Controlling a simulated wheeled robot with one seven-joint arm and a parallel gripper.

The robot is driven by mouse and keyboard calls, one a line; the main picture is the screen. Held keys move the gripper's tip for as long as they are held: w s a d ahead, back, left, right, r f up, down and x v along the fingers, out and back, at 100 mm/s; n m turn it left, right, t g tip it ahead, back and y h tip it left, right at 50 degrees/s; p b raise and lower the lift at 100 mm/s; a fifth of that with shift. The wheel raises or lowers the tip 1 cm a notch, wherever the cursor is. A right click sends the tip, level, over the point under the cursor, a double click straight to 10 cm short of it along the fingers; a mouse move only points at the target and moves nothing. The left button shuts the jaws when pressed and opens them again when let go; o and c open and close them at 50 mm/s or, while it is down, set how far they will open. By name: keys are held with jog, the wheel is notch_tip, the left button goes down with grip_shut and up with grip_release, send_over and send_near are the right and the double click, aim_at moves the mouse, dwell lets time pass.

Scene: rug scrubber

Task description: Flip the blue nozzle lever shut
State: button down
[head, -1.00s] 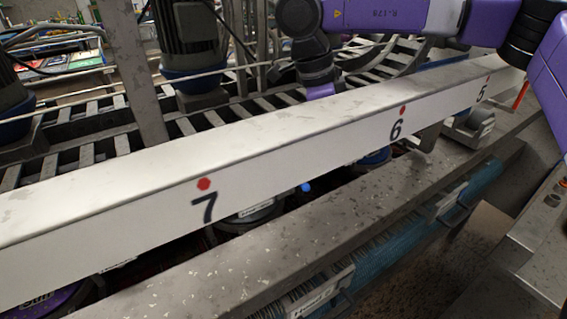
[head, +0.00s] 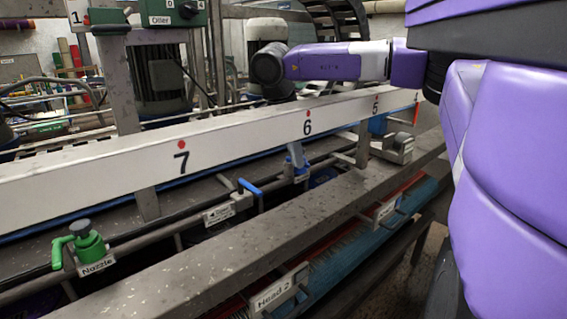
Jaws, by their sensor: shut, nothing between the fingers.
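A small bright blue lever (head: 250,187) stands on the dark pipe below the white beam, in the middle of the head view. It lies roughly flat, beside a white label (head: 218,214) too small to read. A blue-grey upright piece (head: 297,156) with a small label stands further right under the beam; I cannot tell whether it is another lever. My arm reaches in from the right, and its wrist bends down behind the beam. My gripper is hidden there, so its distance to the lever does not show.
The white beam (head: 232,128), numbered 7, 6 and 5, crosses the view. A green valve labelled Nozzle (head: 88,246) is at the lower left. A grey metal rail (head: 240,229) runs in front, above blue and red brushes and a Head 2 label (head: 280,289).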

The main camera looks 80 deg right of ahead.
jog(key=shift+s, duration=0.1)
dwell(0.6)
jog(key=p+v, duration=0.4)
jog(key=v, duration=0.3)
jog(key=shift+r+p, duration=0.35)
